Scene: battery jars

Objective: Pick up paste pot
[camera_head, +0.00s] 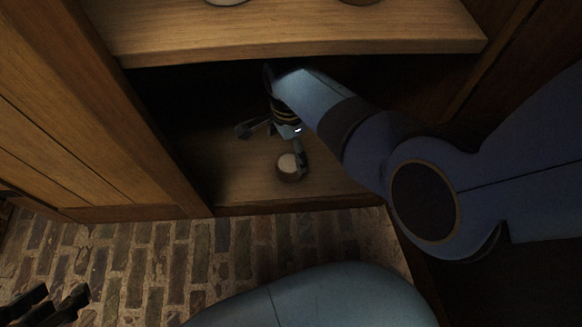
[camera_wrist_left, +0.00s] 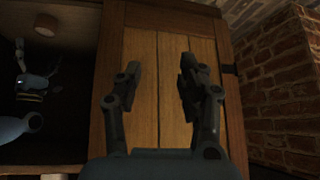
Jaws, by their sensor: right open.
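A small round pot with a pale top, seemingly the paste pot (camera_head: 289,168), stands on the lower shelf of a wooden cabinet, near its front edge. A small round brownish thing, likely the same pot (camera_wrist_left: 46,25), shows at upper left in the left wrist view. My right gripper (camera_head: 272,147) is open inside the cabinet. One finger is beside the pot's right side and the other is spread out to the left; contact cannot be told. My left gripper (camera_head: 48,303) is at the lower left, away from the pot; the left wrist view shows it open and empty (camera_wrist_left: 160,78).
An upper shelf (camera_head: 290,35) overhangs the lower shelf (camera_head: 235,180) and bears two partly seen vessels. A wooden door (camera_head: 70,130) stands at the left; the left gripper faces it (camera_wrist_left: 142,50). A brick wall (camera_wrist_left: 275,85) is to its right.

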